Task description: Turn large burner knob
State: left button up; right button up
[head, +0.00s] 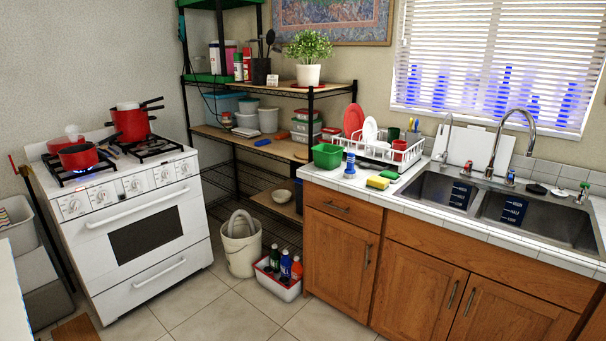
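A white stove (148,235) stands at the left, its front turned toward the right of the picture. Several round knobs sit in a row along its sloped front panel; the middle one (132,186) is seen nearly face-on. Their exact settings are too small to read. A red pan (78,156) sits on the front left burner, with a blue flame (85,173) under it. A red pot (131,124) stands at the back. The front right burner grate (155,147) is bare. Neither of my grippers is in view.
Tiled floor (195,315) in front of the stove is open. A white bucket (240,252) and a red-rimmed bin of bottles (275,284) stand right of it, before a wire shelf. A grey bin (30,260) is at its left. Wooden cabinets (415,290) with a sink fill the right.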

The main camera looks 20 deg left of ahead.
aim_at(74, 203)
jog(key=i+u, duration=0.2)
jog(key=u, duration=0.25)
jog(key=i+u, duration=0.25)
jog(key=u, duration=0.2)
jog(key=i+l+u, duration=0.1)
jog(key=u, duration=0.3)
jog(key=i+l+u, duration=0.1)
jog(key=i+u, duration=0.35)
jog(key=i+l+u, duration=0.2)
jog(key=u, duration=0.25)
jog(key=i+l+z, duration=0.15)
jog(key=i+l, duration=0.4)
jog(key=l, duration=0.15)
jog(key=i+z, duration=0.15)
jog(key=i, duration=0.65)
jog(key=i+j+z, duration=0.15)
jog(key=i, duration=0.7)
